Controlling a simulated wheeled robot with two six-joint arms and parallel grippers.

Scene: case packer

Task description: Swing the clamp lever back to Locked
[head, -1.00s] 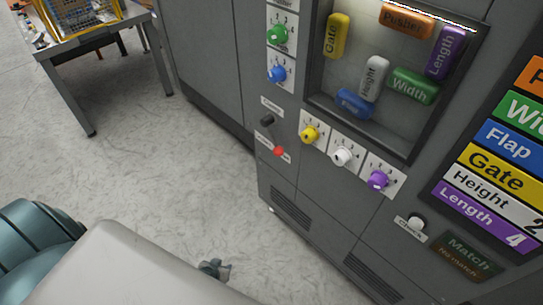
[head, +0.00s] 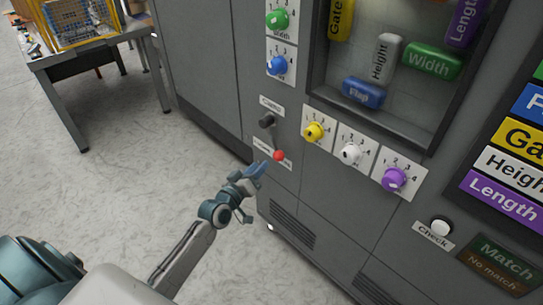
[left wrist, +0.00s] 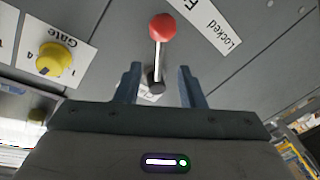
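The clamp lever (head: 279,155) has a red ball on a thin rod and a dark pivot below the Clamp label on the grey cabinet. In the head view it slants down and right from the pivot, its ball over the right part of the label strip. In the left wrist view the red ball (left wrist: 162,27) is beyond the fingertips, beside the label (left wrist: 215,28) reading Locked; the pivot shows between the fingers. My left gripper (head: 258,172) is open and empty, just left of and below the ball. It also shows in the left wrist view (left wrist: 159,72). My right gripper is out of view.
Yellow (head: 314,131), white (head: 350,154) and purple (head: 394,179) dials sit right of the lever, below a window. Green (head: 277,18) and blue (head: 277,65) dials are above it. A Check button (head: 440,227) is lower right. Open floor lies left.

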